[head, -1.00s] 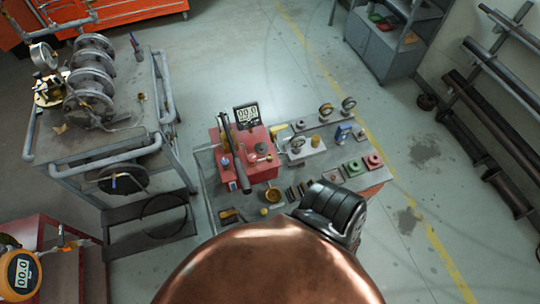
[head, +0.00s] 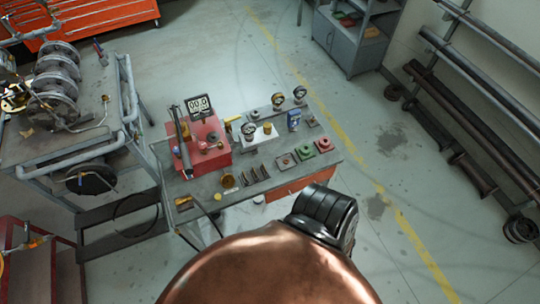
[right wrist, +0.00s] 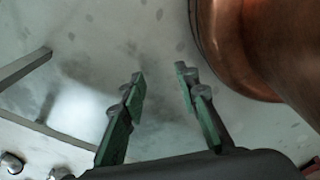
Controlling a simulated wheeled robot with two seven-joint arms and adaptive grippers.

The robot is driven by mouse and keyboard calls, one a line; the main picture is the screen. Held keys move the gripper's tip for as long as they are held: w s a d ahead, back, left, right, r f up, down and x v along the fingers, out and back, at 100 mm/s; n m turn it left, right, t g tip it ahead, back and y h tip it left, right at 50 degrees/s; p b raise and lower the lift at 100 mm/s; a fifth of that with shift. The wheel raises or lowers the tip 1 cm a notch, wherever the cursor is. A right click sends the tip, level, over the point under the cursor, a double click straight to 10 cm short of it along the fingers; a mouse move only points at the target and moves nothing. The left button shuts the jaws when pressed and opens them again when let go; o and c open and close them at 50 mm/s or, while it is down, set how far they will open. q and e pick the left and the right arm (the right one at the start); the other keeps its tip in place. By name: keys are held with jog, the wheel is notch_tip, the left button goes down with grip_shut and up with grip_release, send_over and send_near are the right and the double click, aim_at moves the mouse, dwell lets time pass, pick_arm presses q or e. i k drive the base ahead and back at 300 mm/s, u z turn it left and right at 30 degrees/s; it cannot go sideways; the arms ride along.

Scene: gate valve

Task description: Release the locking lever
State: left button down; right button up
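I cannot pick out a locking lever with certainty. A red pump box (head: 212,158) with a long dark handle (head: 179,140) and a digital gauge (head: 199,106) stands on the grey workbench (head: 240,198). A grey flanged valve assembly (head: 56,82) lies on the cart at the left, cut off by the picture's left side. My right gripper (right wrist: 159,73) is open and empty in the right wrist view, its green-padded fingers apart above the floor. My right gripper cannot be made out in the head view. My left gripper is in no view.
The metal cart (head: 28,150) stands left of the workbench. Small gauges, flanges and tools cover the workbench. A pipe rack (head: 470,110) lines the right wall, and a grey cabinet (head: 343,45) stands at the back. The floor right of the bench is clear.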

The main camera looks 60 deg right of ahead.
aim_at(253, 147)
jog(key=k, duration=0.45)
jog(key=z, duration=1.85)
jog(key=i, duration=0.5)
jog(key=u, duration=0.05)
